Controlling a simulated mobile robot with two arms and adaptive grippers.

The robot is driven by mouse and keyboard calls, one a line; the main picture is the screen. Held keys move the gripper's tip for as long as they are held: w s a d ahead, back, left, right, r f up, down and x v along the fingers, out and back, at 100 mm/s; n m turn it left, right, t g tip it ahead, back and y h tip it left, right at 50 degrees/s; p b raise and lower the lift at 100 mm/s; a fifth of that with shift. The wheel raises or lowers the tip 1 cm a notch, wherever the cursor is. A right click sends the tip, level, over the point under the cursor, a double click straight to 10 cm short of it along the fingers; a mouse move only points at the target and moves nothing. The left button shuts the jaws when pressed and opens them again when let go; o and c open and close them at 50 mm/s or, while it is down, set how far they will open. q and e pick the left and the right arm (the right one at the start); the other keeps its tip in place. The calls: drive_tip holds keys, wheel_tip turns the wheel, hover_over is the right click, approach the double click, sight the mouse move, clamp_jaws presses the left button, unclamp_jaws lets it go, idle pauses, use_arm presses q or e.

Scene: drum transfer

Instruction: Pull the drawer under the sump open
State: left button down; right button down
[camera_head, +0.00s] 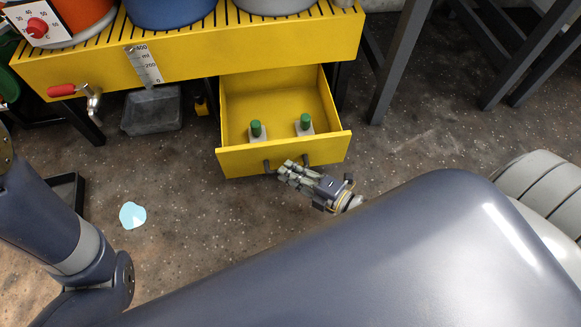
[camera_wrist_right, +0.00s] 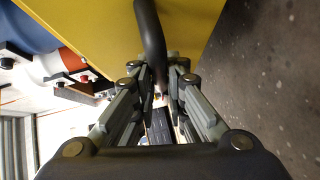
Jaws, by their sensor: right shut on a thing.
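The yellow drawer (camera_head: 237,163) under the yellow sump (camera_head: 250,48) is pulled out, with its inside showing in the head view. Two green-topped pieces, a left one (camera_head: 257,130) and a right one (camera_head: 305,123), stand in it near the front. My right gripper (camera_head: 284,172) is at the drawer front, shut on its dark handle (camera_wrist_right: 150,40). In the right wrist view the handle passes between the fingers, with the yellow front (camera_wrist_right: 95,25) behind it. My left arm shows at the left of the head view, but its gripper is out of view.
A grey bin (camera_head: 153,112) and a black tray (camera_head: 68,190) are on the floor at the left. A light blue puddle or patch (camera_head: 132,215) lies on the floor. A red-handled valve (camera_head: 75,91) juts from the sump front. Dark legs (camera_head: 398,65) stand at the right.

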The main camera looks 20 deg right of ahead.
drive_tip(key=c, duration=1.6)
unclamp_jaws()
drive_tip(key=shift+s, duration=0.1)
drive_tip(key=v, duration=1.2)
